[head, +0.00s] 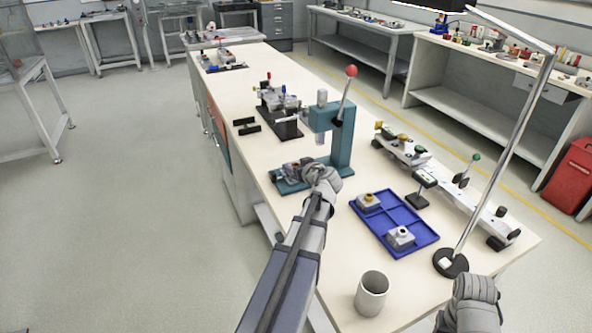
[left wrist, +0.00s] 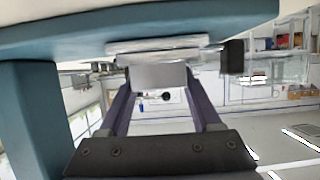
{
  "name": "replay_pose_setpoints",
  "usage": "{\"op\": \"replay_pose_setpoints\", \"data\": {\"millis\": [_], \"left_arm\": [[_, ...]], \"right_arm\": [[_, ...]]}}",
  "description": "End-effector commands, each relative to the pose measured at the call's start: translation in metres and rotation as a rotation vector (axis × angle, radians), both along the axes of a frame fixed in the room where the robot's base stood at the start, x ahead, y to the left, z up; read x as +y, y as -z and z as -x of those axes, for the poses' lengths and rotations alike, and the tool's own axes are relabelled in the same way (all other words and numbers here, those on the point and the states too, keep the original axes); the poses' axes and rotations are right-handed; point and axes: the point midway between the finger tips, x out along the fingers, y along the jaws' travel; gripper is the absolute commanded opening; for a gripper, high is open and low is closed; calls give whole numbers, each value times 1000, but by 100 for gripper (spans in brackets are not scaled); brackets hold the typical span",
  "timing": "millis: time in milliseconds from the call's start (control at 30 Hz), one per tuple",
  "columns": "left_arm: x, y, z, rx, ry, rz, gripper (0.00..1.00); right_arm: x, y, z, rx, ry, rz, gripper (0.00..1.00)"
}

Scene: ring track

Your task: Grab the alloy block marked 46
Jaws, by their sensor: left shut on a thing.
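My left gripper (head: 318,174) reaches over the base of a teal press (head: 342,145). In the left wrist view its two fingers (left wrist: 160,88) are closed on the sides of a grey metal block (left wrist: 158,77), just by the teal base. No number on the block is readable. A grey metal piece or fixture (head: 293,170) lies on the press base beside the gripper; the hand hides part of it. My right gripper (head: 472,300) is at the lower right, apart from everything; its fingertips cannot be made out.
A blue tray (head: 376,228) holds a yellow-topped part (head: 368,202) and a silver part (head: 401,237). A grey cup (head: 371,294) stands at the front edge. A lamp base (head: 450,263) and a long fixture (head: 455,190) are right. The press lever has a red knob (head: 351,71).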

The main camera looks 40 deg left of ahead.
Motion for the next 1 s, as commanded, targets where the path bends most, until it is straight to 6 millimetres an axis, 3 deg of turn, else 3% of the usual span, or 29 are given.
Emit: {"op": "replay_pose_setpoints", "data": {"millis": [67, 367, 1000], "left_arm": [[0, 0, 0, 0, 0, 0, 35], [0, 0, 0, -1, 0, 0, 1], [0, -1, 0, 0, 0, 0, 0]], "right_arm": [[0, 0, 0, 0, 0, 0, 60], [0, 0, 0, 0, 0, 0, 60], [0, -1, 0, 0, 0, 0, 60]]}}
